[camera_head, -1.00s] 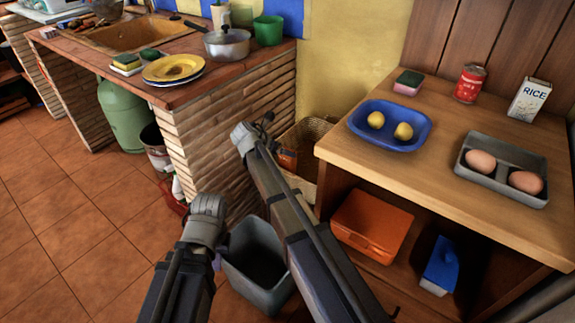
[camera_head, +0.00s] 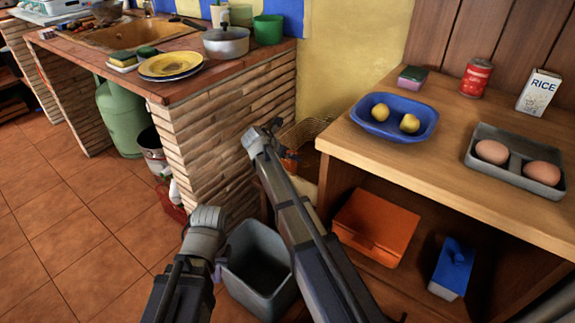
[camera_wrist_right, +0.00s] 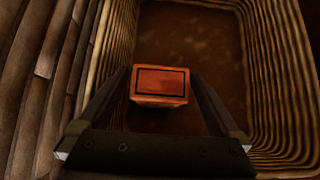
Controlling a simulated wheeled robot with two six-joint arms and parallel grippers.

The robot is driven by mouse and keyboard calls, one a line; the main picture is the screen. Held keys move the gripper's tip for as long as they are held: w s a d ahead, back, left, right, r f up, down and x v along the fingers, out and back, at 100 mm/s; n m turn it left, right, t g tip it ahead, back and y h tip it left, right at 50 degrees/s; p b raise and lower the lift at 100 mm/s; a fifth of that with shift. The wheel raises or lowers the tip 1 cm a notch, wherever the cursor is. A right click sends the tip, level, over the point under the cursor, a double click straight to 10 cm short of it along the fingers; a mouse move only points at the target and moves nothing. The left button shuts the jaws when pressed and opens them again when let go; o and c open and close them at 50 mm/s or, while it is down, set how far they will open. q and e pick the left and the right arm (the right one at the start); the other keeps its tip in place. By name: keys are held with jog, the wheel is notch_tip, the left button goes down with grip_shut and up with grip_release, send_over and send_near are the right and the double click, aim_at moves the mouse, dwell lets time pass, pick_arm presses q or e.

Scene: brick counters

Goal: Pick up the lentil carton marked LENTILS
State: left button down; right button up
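A small orange-red carton (camera_wrist_right: 160,83) with a dark-outlined panel lies inside a wicker basket (camera_wrist_right: 277,80); I cannot read any lettering on it. In the right wrist view my right gripper (camera_wrist_right: 160,72) is open, with one finger on each side of the carton; I cannot tell whether they touch it. In the head view an orange patch (camera_head: 288,161) shows at the basket (camera_head: 312,128), below my right wrist. My left gripper (camera_head: 217,268) points down near the grey bin; its fingers are mostly hidden.
A brick counter (camera_head: 225,125) stands left of the basket and a wooden shelf unit (camera_head: 450,190) right of it. A rice carton (camera_head: 538,93), red can (camera_head: 475,78), blue dish (camera_head: 372,128) and egg tray (camera_head: 517,188) stand on top. A grey bin (camera_head: 238,283) is below.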

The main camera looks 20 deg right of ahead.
jog(key=c, duration=1.3)
notch_tip(320, 180, up, 10)
jog(key=p, duration=1)
